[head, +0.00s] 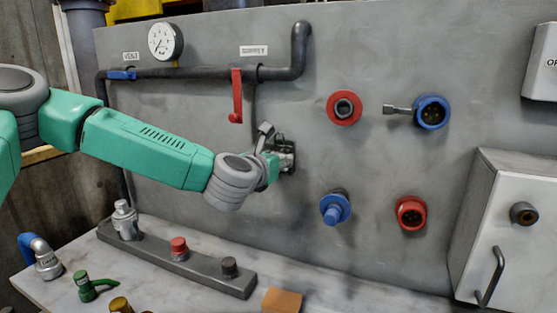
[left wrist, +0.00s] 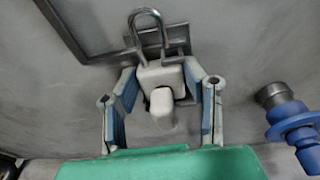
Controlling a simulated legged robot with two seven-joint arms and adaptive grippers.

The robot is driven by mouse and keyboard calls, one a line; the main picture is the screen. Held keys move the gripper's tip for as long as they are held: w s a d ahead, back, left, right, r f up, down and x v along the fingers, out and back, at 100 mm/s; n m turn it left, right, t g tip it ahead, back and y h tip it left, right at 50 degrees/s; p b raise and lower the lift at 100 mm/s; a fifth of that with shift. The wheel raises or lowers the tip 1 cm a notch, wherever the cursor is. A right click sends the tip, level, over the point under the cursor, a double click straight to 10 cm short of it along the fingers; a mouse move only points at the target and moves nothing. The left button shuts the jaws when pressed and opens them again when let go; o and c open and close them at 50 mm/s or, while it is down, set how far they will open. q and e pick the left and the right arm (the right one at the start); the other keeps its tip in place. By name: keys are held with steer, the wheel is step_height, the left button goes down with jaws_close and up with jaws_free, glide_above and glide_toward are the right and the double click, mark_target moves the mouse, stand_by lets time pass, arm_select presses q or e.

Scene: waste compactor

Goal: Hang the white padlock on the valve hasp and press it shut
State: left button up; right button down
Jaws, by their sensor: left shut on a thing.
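The white padlock (left wrist: 162,75) is between the blue-lined fingers of my left gripper (left wrist: 163,98) in the left wrist view. Its bare metal shackle (left wrist: 147,20) points up in that view. My left gripper (head: 273,163) is shut on the padlock, close to the grey panel. A dark metal bracket (left wrist: 178,38), perhaps the valve hasp, is right behind the padlock; it also shows in the head view (head: 288,158). I cannot tell whether the shackle passes through it. The supply valve's red lever (head: 236,97) hangs down above the gripper. My right gripper is not in view.
Red and blue connectors (head: 343,108) stick out of the panel to the right; a blue one (left wrist: 293,122) is near my left gripper. A dark rack (head: 190,265) with a grey, a red and a dark piece stands on the bench below. A white cabinet (head: 505,235) is at the right.

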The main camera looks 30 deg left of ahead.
arm_select(q)
steer(key=shift+a+f+b, duration=0.15)
steer(key=shift+f+b, duration=0.05)
steer(key=shift+b, duration=0.25)
steer(key=o, duration=1.1)
steer(key=shift+a+f, duration=0.1)
steer(key=shift+a, duration=0.1)
steer(key=shift+c, duration=0.4)
steer(key=shift+s+d, duration=0.1)
steer(key=shift+d, duration=0.05)
steer(key=shift+s+d+r, duration=0.2)
steer(key=shift+s, duration=0.3)
steer(key=shift+s+d+r+b, duration=0.15)
steer(key=shift+s+r, duration=0.1)
steer(key=shift+s, duration=1.2)
steer(key=shift+s+r+b, duration=0.15)
steer(key=shift+s+r, duration=0.05)
steer(key=shift+s, duration=1.25)
